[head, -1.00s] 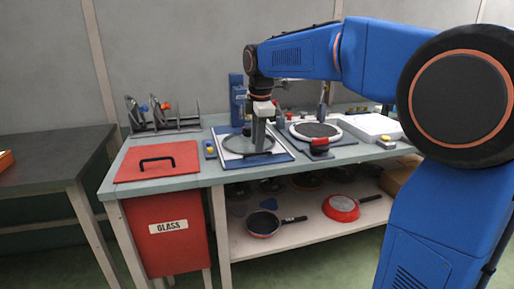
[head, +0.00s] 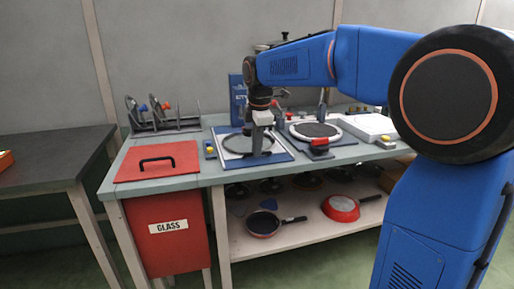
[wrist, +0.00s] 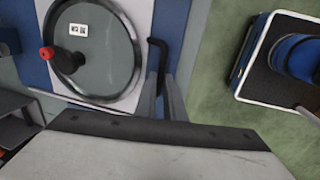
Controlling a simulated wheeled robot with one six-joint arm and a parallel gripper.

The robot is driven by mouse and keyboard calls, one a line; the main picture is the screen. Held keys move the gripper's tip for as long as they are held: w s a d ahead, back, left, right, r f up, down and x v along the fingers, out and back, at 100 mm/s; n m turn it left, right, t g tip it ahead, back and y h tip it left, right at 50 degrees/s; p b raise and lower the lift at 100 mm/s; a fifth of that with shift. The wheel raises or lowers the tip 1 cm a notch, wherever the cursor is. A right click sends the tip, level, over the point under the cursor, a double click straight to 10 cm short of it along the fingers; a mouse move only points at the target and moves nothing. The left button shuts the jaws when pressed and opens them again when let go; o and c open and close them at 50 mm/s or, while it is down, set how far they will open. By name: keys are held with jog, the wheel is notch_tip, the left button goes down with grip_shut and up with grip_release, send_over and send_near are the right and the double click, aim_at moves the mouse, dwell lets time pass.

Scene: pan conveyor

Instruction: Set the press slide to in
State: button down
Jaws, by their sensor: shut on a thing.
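The press slide appears to be the white plate (wrist: 130,92) on a blue board, with a round glass disc (wrist: 92,45) on it. It also shows on the bench in the head view (head: 228,155). A red-tipped dark knob (wrist: 62,58) stands over the disc. A dark bent handle (wrist: 155,46) is at the plate's edge in the wrist view. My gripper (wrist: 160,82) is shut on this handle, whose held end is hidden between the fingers. In the head view my gripper (head: 257,150) is low over the plate's front part. How far the slide sits in is unclear.
A red lid with a black handle (head: 157,162) lies left on the bench above the red GLASS bin (head: 168,228). A round black-and-white station with a red block (head: 319,143) stands close right. Racks (head: 160,122) stand behind left. Pans (head: 263,223) lie on the lower shelf.

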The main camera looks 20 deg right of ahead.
aim_at(251, 145)
jog(key=w, duration=0.7)
jog(key=shift+w+r, duration=0.1)
jog(key=shift+w, duration=0.15)
jog(key=c, duration=1.8)
grip_release()
jog(key=shift+w, duration=0.1)
jog(key=shift+c, duration=0.2)
jog(key=s+r, duration=0.3)
jog(key=r, duration=1.4)
jog(key=shift+s, duration=0.2)
